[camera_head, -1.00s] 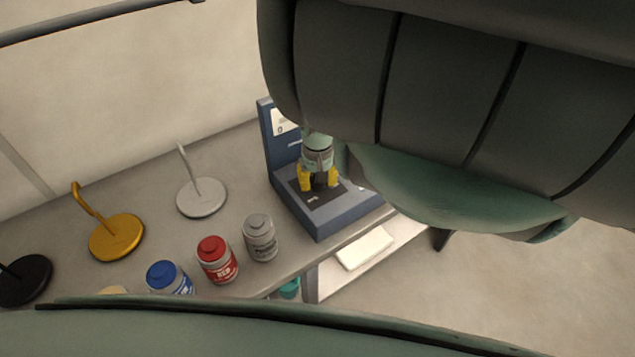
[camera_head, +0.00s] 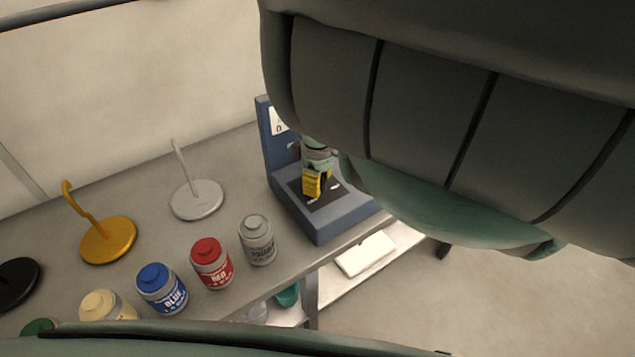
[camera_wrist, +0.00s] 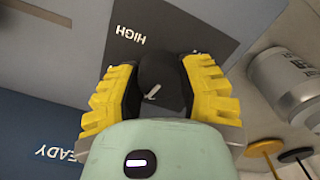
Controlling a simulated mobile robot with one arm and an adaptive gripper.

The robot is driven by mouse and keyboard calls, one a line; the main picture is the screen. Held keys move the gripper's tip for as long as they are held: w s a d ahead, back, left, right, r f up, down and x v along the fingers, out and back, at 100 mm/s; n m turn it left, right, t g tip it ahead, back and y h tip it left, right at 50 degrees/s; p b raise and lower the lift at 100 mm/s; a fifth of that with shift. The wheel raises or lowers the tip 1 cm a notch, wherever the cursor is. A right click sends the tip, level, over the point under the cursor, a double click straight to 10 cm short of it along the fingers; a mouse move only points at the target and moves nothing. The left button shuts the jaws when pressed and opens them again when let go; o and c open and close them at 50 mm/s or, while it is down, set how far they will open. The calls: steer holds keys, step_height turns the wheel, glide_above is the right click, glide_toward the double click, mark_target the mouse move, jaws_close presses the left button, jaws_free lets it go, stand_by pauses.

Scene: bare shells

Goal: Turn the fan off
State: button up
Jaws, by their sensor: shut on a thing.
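The fan unit is a blue box-like device (camera_head: 335,222) with an upright back panel, at the right end of the table in the head view. In the wrist view its dark control plate (camera_wrist: 205,28) carries the word HIGH. A black round knob (camera_wrist: 162,75) with a light pointer mark sits between my yellow fingers. My gripper (camera_wrist: 165,92) is shut on the knob, one finger on each side. In the head view my gripper (camera_head: 318,185) is over the dark plate, and my arm hides part of the device. The word READY shows partly on a blue panel (camera_wrist: 45,135).
Grey (camera_head: 257,240), red (camera_head: 211,264), blue (camera_head: 162,290) and cream (camera_head: 104,308) paint jars line the table's front edge. White (camera_head: 197,200), gold (camera_head: 108,240) and black (camera_head: 15,284) round stands are behind them. A white item (camera_head: 365,254) lies on the lower shelf.

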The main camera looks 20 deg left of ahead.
steer(key=shift+n, duration=1.1)
steer(key=o, duration=1.2)
step_height(320, 180, up, 5)
steer(key=shift+w+d+r, duration=0.1)
steer(key=shift+r, duration=0.05)
steer(key=shift+s+r+n, duration=0.2)
steer(key=shift+r+n, duration=0.1)
steer(key=shift+r, duration=0.15)
steer(key=shift+w+r, duration=0.15)
steer(key=shift+r, duration=0.55)
